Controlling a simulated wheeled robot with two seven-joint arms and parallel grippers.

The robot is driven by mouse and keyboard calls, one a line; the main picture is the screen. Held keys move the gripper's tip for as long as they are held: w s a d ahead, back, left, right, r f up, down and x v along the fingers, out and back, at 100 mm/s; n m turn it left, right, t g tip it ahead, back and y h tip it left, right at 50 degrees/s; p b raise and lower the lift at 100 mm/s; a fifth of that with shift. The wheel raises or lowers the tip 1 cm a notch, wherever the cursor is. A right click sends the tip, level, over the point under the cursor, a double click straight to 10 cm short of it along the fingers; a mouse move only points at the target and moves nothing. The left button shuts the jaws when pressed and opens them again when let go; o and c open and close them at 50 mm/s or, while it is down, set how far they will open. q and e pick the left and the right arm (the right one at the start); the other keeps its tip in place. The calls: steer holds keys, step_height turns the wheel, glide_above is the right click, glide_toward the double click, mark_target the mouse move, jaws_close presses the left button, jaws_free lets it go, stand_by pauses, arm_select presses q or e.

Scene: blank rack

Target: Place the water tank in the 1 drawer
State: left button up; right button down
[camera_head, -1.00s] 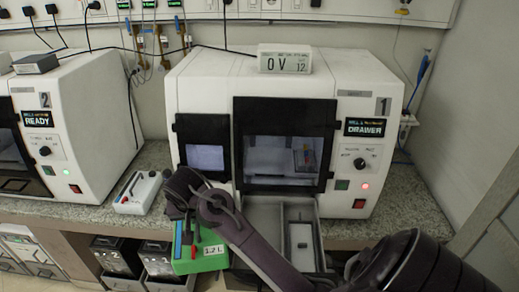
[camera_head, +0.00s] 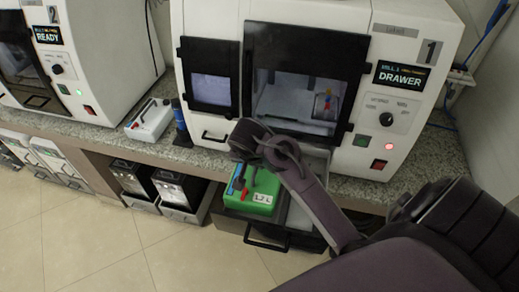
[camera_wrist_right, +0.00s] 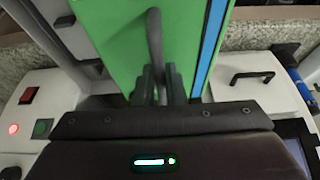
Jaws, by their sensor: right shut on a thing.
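The water tank is a green box (camera_head: 240,203) with a blue strip and a white label. My right gripper (camera_wrist_right: 158,85) is shut on its dark handle (camera_wrist_right: 155,35); the tank's green face (camera_wrist_right: 120,40) fills the top of the wrist view. In the head view the right gripper (camera_head: 251,172) is above the tank. The open drawer (camera_head: 268,238) extends from machine 1 (camera_head: 410,60), its dark front and handle facing me. The tank is over or in its left part; I cannot tell whether it touches the drawer floor. My left gripper is not in view.
Machine 2 (camera_head: 75,80) stands at the left. A white and grey device (camera_head: 150,120) and a dark blue cylinder (camera_head: 181,122) are on the counter. Black containers (camera_head: 180,190) sit under the counter. The tiled floor (camera_head: 120,245) is clear in front.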

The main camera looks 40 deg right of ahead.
mark_target(258, 176)
steer(key=shift+x, duration=0.75)
steer(key=shift+s+f, duration=0.1)
steer(key=shift+f, duration=0.6)
step_height(258, 176, down, 2)
steer(key=shift+a, duration=0.1)
steer(key=shift+f, duration=0.3)
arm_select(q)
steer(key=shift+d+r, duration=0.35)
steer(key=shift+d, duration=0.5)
arm_select(e)
steer(key=shift+f, duration=0.1)
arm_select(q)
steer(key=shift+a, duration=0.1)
arm_select(e)
steer(key=c, duration=1.9)
jaws_free()
steer(key=shift+s+f, duration=0.1)
steer(key=shift+f, duration=0.15)
steer(key=shift+c, duration=0.2)
steer(key=o, duration=0.4)
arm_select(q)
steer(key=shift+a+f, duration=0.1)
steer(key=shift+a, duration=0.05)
arm_select(e)
steer(key=shift+o, duration=0.2)
